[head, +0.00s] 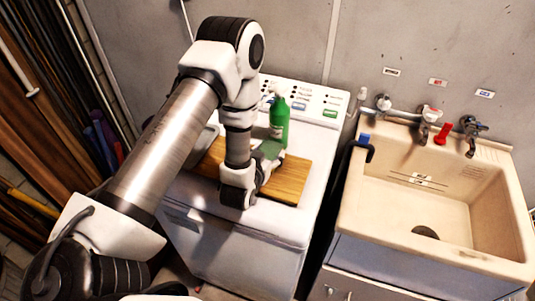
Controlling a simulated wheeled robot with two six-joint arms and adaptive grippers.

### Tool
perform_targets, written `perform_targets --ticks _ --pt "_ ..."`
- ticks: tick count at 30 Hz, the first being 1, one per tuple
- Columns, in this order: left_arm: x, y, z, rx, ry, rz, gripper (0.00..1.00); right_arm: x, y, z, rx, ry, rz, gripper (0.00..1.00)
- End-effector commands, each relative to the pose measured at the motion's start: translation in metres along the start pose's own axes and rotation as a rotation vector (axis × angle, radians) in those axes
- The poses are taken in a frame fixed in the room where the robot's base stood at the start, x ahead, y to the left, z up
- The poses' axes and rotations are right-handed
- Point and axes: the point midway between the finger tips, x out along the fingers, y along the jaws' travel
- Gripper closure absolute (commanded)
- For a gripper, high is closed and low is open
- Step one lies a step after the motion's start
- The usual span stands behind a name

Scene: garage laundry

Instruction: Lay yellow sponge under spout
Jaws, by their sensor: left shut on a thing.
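My left gripper (264,172) is low over a wooden board (289,182) on top of the white machine. It is shut on a flat grey-green thing (270,149), mostly hidden by the fingers and arm. I cannot tell whether this is the sponge; no yellow sponge face shows clearly. A green spray bottle (279,122) stands upright just behind the gripper. Taps with spouts (424,130) (470,146) are on the wall above the beige sink (350,215) at right. The sink floor under them looks bare. My right gripper is not in view.
The white machine (300,228) stands left of the sink, with a dark narrow gap between. A blue piece (364,139) and a black hook (371,153) sit on the sink's left rim. A red thing (443,132) is between the taps. Tall boards (40,110) lean at far left.

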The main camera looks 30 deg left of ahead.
Motion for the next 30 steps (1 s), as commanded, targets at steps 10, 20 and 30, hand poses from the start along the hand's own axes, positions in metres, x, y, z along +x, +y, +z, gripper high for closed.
perform_targets --ticks 10,20,30 --pt "-0.001 0.0 0.017 -0.004 -0.029 0.003 0.27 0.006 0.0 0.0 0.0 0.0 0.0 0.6" --pt "-0.001 0.0 0.018 -0.006 -0.03 0.004 0.04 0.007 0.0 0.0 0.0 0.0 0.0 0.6" --pt "-0.043 0.001 0.012 -0.003 -0.018 0.003 0.04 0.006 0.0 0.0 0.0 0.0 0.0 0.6"
